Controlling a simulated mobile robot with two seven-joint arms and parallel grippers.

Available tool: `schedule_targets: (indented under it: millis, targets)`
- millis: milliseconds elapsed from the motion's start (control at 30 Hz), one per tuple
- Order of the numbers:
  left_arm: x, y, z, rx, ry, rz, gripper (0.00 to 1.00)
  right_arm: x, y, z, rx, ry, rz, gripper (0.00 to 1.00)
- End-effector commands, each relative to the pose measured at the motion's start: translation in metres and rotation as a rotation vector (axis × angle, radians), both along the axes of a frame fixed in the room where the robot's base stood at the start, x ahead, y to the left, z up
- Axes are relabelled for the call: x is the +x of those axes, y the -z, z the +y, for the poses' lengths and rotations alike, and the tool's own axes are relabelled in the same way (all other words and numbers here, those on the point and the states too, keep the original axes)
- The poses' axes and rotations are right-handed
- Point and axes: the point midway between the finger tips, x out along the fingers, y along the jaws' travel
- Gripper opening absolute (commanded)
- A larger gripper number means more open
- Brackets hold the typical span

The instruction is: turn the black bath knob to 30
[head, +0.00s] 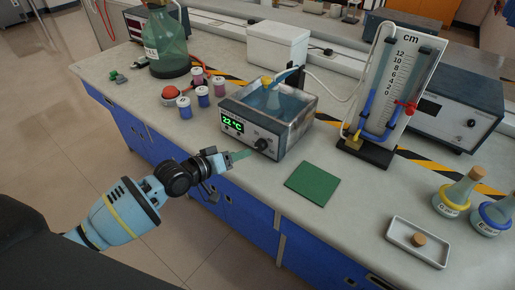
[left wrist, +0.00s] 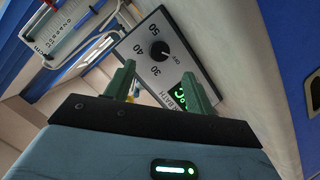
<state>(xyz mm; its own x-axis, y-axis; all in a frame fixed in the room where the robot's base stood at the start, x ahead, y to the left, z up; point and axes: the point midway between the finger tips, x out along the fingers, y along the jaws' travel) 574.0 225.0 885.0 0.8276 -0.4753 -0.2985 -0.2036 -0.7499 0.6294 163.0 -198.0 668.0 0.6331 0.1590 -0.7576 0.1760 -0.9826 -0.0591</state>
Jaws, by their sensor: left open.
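The water bath (head: 290,134) is a grey box with a clear water-filled tank and a green display reading 22 °C. Its black knob (head: 261,144) is on the front panel, right of the display. In the left wrist view the black knob (left wrist: 159,50) sits on a dial marked OFF, 30, 40 and 50, and its pale mark appears to point toward OFF. My left gripper (head: 240,156) has green fingers and is open and empty, in front of the panel and apart from the knob. In the wrist view the left gripper (left wrist: 158,82) has its fingers spread below the knob.
A green mat (head: 312,184) lies right of the bath. Small coloured jars (head: 202,96) and a large green bottle (head: 166,45) stand to the left. A manometer (head: 391,85) stands to the right on a black base. The bench edge runs just below the bath.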

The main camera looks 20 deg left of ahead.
Motion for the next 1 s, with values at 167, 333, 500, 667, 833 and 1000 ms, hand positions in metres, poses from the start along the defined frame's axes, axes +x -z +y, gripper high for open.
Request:
schedule_targets:
  millis: [167,333,500,667,833,1000]
  targets:
    - [0.013,0.004,-0.008,-0.002,-0.001,-0.001,0.55,-0.002,0.003,-0.001,-0.003,-0.005,0.005,0.36]
    - [0.034,0.013,-0.02,-0.001,0.0,0.0,0.55,-0.006,0.008,-0.002,-0.005,-0.006,0.016,0.36]
    - [0.052,0.02,-0.031,-0.001,0.0,0.0,0.55,-0.009,0.013,-0.002,-0.006,-0.006,0.025,0.36]
    - [0.062,0.023,-0.036,0.001,0.0,-0.001,0.55,-0.01,0.015,-0.002,-0.005,-0.006,0.029,0.36]
    - [0.064,0.023,-0.037,0.002,0.0,-0.002,0.55,-0.009,0.015,-0.002,-0.005,-0.006,0.028,0.36]
    - [0.064,0.023,-0.037,0.002,0.001,-0.003,0.53,-0.008,0.015,-0.001,-0.003,-0.003,0.027,0.36]
